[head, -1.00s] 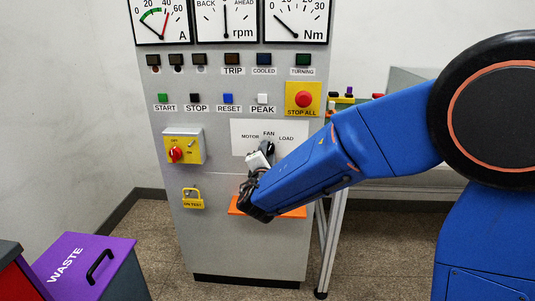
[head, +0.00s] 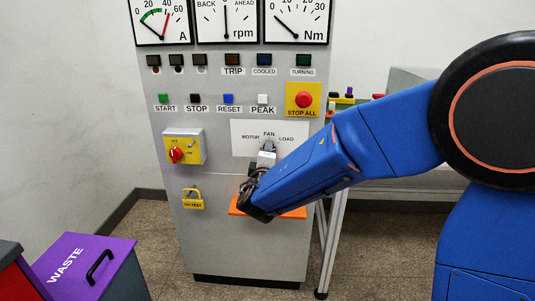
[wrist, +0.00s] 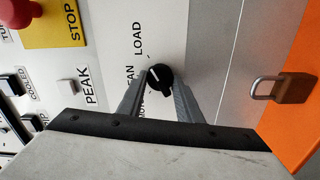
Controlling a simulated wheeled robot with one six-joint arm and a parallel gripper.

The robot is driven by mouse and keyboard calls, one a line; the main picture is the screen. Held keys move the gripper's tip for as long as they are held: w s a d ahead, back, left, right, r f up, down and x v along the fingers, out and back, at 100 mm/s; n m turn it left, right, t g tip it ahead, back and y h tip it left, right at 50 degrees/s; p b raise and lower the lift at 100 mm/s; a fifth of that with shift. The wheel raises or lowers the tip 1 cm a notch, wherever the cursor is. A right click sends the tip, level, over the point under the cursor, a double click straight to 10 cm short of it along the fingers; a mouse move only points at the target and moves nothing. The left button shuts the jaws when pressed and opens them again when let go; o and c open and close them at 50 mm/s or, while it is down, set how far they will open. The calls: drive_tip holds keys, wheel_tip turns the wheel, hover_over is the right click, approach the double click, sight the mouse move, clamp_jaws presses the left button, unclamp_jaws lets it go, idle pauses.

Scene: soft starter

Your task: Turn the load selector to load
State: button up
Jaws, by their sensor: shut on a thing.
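The load selector (wrist: 160,84) is a round black knob with a white pointer line, on a white plate (head: 240,131) lettered MOTOR, FAN and LOAD. In the wrist view its pointer slants up and left, seemingly between FAN and LOAD. My gripper (wrist: 161,88) has one grey finger on each side of the knob and is shut on it. In the head view my gripper (head: 267,153) reaches the knob from below and covers part of it, so the pointer is hard to read there.
The red STOP ALL button (head: 303,99) is above the plate. A yellow switch with a red knob (head: 176,154) and a yellow ON TEST tag (head: 193,204) are at left.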

drive_tip(key=shift+f, duration=0.1)
idle(0.3)
drive_tip(key=o, duration=1)
drive_tip(key=shift+o, duration=0.2)
drive_tip(key=shift+s, duration=0.15)
drive_tip(key=s, duration=1.7)
drive_tip(key=shift+a, duration=0.25)
